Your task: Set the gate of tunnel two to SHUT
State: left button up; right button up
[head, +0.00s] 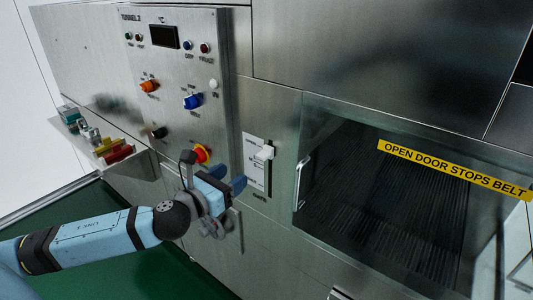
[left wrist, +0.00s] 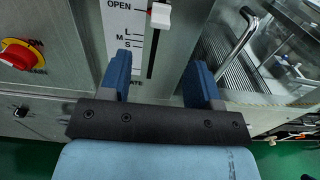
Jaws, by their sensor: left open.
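The gate control is a white plate (head: 253,172) on the steel front of the machine marked TUNNEL 2; its plate also shows in the left wrist view (left wrist: 123,25). Its white slider knob (head: 264,153) sits near the top of a dark vertical slot, beside OPEN in the left wrist view (left wrist: 160,16). Marks L, M and S run below OPEN; any SHUT mark is not readable. My left gripper (head: 228,178) is open and empty at the lower part of the plate. In the left wrist view its blue fingers (left wrist: 158,72) stand either side of the slot, below the knob. My right gripper is not in view.
Left of the plate are a red knob on yellow (head: 201,154), a blue knob (head: 193,101) and an orange knob (head: 149,86). Right of it are a door handle (head: 301,184) and a window with a yellow sign (head: 455,170). A shelf with small items (head: 108,150) juts out at left.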

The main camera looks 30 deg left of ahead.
aim_at(260, 157)
pick_arm(q)
jog(key=w, duration=0.4)
jog(key=w+p, duration=0.1)
jog(key=w, duration=0.3)
jog(key=w+d+p, duration=0.1)
jog(key=w, duration=0.3)
jog(key=shift+w, duration=0.15)
grip_shut()
notch_tip(260, 157, down, 14)
jog(key=b, duration=0.8)
jog(key=shift+f, duration=0.45)
